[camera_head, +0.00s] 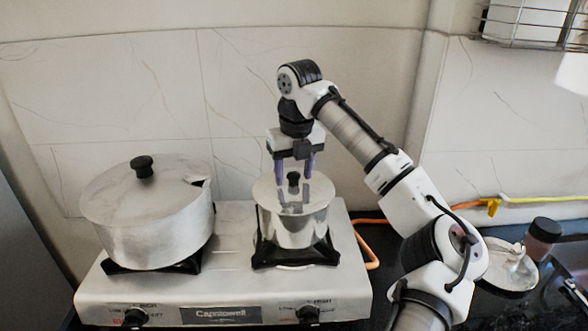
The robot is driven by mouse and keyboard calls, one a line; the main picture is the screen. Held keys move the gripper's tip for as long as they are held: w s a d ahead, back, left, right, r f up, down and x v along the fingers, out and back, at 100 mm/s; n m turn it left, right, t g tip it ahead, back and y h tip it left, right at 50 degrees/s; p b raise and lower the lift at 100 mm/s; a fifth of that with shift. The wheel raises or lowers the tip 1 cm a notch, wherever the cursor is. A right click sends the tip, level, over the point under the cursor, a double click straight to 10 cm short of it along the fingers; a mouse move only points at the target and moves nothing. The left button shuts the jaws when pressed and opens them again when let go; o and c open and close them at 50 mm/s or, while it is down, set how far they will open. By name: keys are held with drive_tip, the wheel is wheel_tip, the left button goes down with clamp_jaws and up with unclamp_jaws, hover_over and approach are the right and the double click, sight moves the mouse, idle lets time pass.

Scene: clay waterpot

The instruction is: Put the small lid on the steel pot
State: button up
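The small steel pot (292,236) stands on the right burner of the white stove. The small lid (268,190), shiny metal with a black knob (293,180), appears to lie on top of this pot; whether it is fully seated cannot be told. My gripper (294,180) points down over the lid with its purple fingers apart. The fingers are on either side of the knob, with visible gaps. A grey U-shaped mark below the knob looks like a reflection of the gripper.
A large pot (155,232) with its own black-knobbed lid (110,190) stands on the left burner. The stove (225,290) has knobs along its front. A tiled wall is close behind. At right, a dark counter holds a light dish (508,268) and a dark-capped jar (541,240).

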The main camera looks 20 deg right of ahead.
drive_tip(key=shift+r, duration=0.15)
wheel_tip(320, 180, up, 14)
drive_tip(key=s, duration=0.1)
drive_tip(key=shift+s, duration=0.4)
drive_tip(key=shift+d+f, duration=0.1)
drive_tip(key=shift+f, duration=0.15)
